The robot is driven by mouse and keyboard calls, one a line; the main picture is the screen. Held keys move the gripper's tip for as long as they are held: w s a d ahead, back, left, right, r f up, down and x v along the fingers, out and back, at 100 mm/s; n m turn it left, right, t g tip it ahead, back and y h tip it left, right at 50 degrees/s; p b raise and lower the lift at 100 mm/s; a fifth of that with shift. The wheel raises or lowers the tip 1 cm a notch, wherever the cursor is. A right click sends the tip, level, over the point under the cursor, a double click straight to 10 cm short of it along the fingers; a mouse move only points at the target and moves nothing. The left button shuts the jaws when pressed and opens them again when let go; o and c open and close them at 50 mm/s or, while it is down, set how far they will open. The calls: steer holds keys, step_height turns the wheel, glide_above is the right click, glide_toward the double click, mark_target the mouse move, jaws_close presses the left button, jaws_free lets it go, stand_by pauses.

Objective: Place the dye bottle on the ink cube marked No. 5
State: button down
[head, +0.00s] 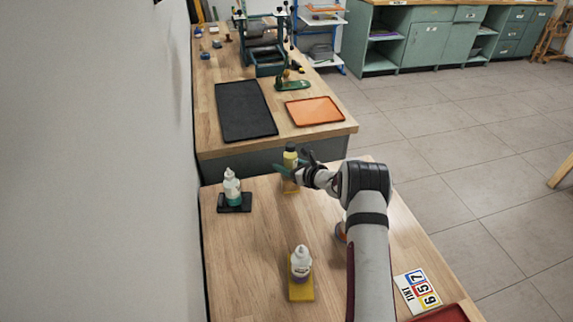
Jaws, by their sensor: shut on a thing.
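A white-topped bottle with teal contents (232,187) stands on a black block (236,207) at left. Another, with purple contents (301,262), stands on a yellow block (301,291) in front. No cube number is readable.
A card with coloured numbers (417,290) lies at right, near a red tray (447,314). My arm partly hides an orange object (341,232). A second table behind holds a black tray (245,110) and an orange tray (314,111). A wall borders the left side.

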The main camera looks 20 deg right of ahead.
steer(key=shift+f, duration=0.15)
steer(key=shift+c, duration=1.4)
jaws_free()
